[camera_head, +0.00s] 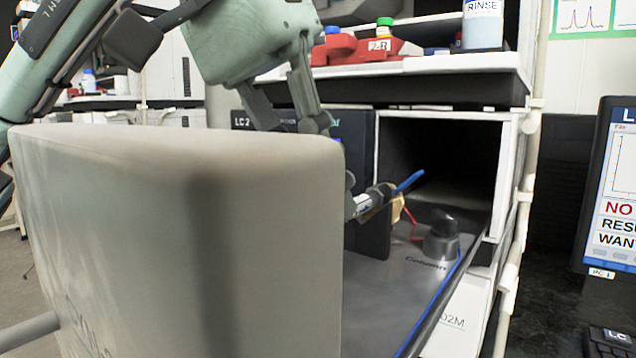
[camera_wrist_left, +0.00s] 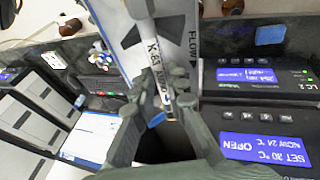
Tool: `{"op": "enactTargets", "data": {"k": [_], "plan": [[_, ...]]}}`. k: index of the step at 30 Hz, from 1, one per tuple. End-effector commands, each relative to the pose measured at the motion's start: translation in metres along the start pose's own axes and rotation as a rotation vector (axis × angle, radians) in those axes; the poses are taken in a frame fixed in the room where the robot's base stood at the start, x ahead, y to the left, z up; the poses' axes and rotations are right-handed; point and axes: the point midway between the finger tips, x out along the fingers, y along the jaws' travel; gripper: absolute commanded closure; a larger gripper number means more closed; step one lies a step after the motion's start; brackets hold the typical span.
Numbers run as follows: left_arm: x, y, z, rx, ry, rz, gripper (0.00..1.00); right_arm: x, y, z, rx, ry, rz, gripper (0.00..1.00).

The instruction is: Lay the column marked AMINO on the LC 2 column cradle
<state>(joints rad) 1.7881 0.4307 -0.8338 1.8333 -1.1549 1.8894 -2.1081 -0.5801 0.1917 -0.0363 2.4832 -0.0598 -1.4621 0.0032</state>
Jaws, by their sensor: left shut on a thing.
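The column marked AMINO (camera_wrist_left: 154,57) is a slim tube with a white label reading K-63 AMINO. In the left wrist view it runs up the picture between the fingers of my left gripper (camera_wrist_left: 167,84), which are shut on it. In the head view my left gripper (camera_head: 316,122) reaches down from the top, its tips partly hidden by a large pale shape. A silver fitting (camera_head: 368,202) with tan and blue parts shows past that shape; I cannot tell whether it belongs to the held column. My right gripper is not in view.
A shelf above carries red racks (camera_head: 375,48) and a RINSE bottle (camera_head: 483,25). A monitor (camera_head: 612,190) stands at right.

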Motion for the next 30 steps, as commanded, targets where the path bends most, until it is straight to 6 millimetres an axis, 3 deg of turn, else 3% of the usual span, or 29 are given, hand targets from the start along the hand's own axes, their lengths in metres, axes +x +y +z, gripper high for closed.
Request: {"op": "enactTargets", "data": {"k": [29, 30], "plan": [[0.010, -0.003, 0.003, 0.001, 0.000, 0.001, 1.00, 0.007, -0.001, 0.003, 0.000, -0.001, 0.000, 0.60], [0.009, -0.002, 0.003, 0.001, 0.001, 0.001, 0.82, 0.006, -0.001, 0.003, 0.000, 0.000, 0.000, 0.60]]}}
